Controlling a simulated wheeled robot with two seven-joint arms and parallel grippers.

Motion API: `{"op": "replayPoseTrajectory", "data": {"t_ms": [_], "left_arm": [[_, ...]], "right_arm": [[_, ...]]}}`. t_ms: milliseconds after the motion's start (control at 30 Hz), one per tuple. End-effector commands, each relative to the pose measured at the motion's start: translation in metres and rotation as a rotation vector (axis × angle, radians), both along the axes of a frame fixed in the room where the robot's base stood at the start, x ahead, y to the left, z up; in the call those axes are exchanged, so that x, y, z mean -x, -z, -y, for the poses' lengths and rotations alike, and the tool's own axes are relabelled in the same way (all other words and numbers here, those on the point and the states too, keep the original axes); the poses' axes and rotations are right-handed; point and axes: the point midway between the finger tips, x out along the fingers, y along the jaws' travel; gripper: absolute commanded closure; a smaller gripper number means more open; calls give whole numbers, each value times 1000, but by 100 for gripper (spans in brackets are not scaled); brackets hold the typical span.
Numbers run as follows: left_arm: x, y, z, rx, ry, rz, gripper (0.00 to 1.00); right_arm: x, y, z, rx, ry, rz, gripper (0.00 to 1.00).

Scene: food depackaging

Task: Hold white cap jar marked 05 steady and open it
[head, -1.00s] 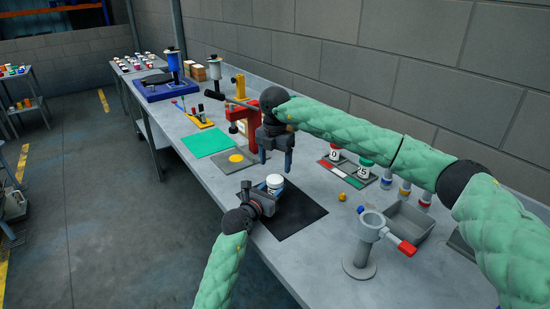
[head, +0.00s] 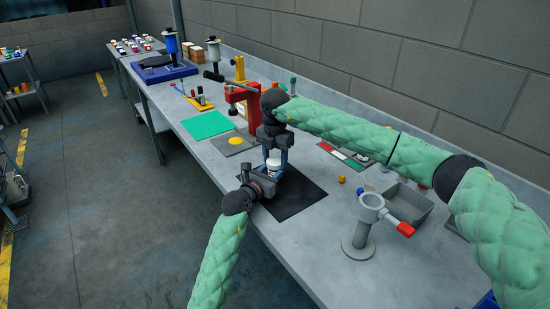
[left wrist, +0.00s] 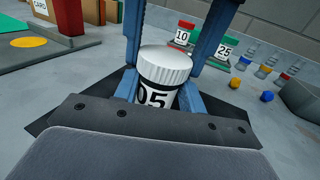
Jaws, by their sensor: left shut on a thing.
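The jar marked 05 (left wrist: 155,97) stands upright with its ridged white cap (left wrist: 165,66) on; the cap also shows in the head view (head: 273,163). My left gripper (head: 268,179) is shut around the jar's body from the near side, its blue fingers on both sides in the left wrist view. My right gripper (head: 275,158) points down from above. Its two blue fingers (left wrist: 172,55) straddle the cap, open, one on each side. I cannot tell whether they touch it. The lower body of the jar is mostly hidden by my left gripper.
The jar is over a black mat (head: 296,199). A red press (head: 243,98) stands just behind.

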Motion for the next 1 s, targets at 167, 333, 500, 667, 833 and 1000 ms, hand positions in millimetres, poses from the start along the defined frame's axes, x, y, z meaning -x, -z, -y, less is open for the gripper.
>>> {"op": "replayPoseTrajectory", "data": {"t_ms": [167, 333, 500, 667, 833, 1000], "left_arm": [[0, 1, 0, -1, 0, -1, 100], [0, 1, 0, -1, 0, -1, 100], [0, 1, 0, -1, 0, -1, 100], [0, 1, 0, -1, 0, -1, 100], [0, 1, 0, -1, 0, -1, 100], [0, 1, 0, -1, 0, -1, 100]], "right_arm": [[0, 0, 0, 0, 0, 0, 37], [0, 0, 0, 0, 0, 0, 29], [0, -1, 0, 0, 0, 0, 29], [0, -11, 0, 1, 0, 1, 29], [0, -30, 0, 0, 0, 2, 29], [0, -44, 0, 1, 0, -1, 29]]}}
